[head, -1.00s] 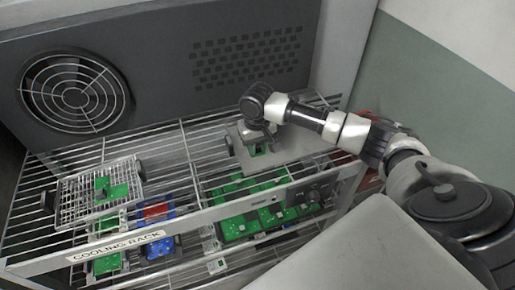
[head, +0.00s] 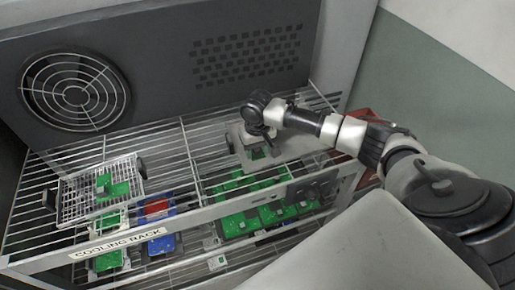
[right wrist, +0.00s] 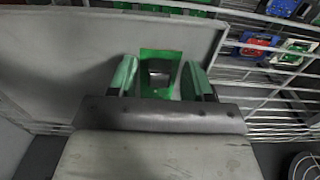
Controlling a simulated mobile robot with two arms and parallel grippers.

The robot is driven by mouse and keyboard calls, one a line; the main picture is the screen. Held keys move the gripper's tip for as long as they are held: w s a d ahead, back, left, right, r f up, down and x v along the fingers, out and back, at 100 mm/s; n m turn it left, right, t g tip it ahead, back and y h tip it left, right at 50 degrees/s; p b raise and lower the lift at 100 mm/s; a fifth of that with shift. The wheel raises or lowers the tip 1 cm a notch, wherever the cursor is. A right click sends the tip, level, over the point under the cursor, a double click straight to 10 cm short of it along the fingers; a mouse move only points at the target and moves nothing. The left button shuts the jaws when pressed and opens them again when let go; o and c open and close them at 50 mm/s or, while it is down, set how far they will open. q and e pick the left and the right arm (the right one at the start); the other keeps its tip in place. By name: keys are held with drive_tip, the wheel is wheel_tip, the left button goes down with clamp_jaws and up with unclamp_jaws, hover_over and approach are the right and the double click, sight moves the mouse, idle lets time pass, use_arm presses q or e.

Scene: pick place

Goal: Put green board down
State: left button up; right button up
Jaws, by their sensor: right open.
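The green board (right wrist: 160,56), with a dark chip at its middle, is between the two green-padded fingers of my right gripper (right wrist: 160,82) in the right wrist view. The fingers stand apart on either side of it. A grey flat tray (right wrist: 60,62) is beneath, on the top wire shelf. In the head view the right gripper (head: 258,146) is low over this tray (head: 238,143), and only a bit of the board (head: 257,154) shows under it. Whether the board lies fully flat is hard to tell. My left gripper is not in view.
The cooling rack (head: 115,243) has a wire basket (head: 140,185) with a green board (head: 112,187) at the left. Several green boards (head: 240,222), a blue board (head: 160,244) and a red one (head: 156,208) lie lower. A grey fan panel (head: 165,60) closes the back.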

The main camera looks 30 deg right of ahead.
sight(257, 150)
wheel_tip(257, 150, up, 12)
drive_tip(key=b, duration=0.1)
idle(0.4)
